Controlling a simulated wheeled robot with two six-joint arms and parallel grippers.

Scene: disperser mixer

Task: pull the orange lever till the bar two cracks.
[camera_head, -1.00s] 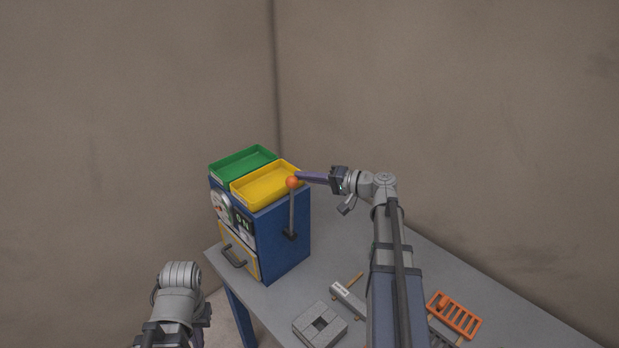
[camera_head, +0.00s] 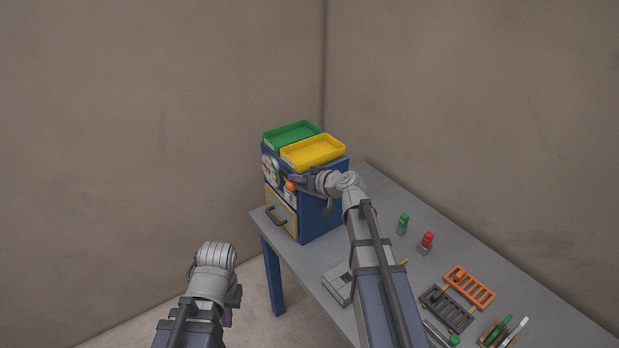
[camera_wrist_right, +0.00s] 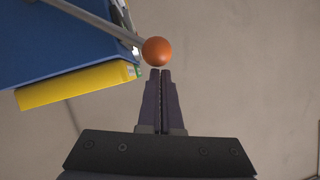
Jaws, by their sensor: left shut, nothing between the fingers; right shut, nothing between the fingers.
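The orange lever's round knob (camera_head: 290,186) is at the front of the blue machine (camera_head: 318,217), low beside its front panel. In the right wrist view the knob (camera_wrist_right: 156,51) sits on a grey rod (camera_wrist_right: 95,21), just beyond my fingertips. My right gripper (camera_head: 296,179) is shut and empty, its tips at the knob; in the right wrist view (camera_wrist_right: 160,72) they touch or nearly touch it. My left gripper (camera_head: 231,312) is shut and empty, low at the left, away from the machine, its fingers mostly hidden. I cannot make out bar two.
A green tray (camera_head: 291,133) and a yellow tray (camera_head: 313,152) lie on the machine. The grey table (camera_head: 388,200) holds a green-topped item (camera_head: 403,224), a red-topped item (camera_head: 426,242), an orange rack (camera_head: 470,288) and a dark rack (camera_head: 446,308). My right arm covers part of the table.

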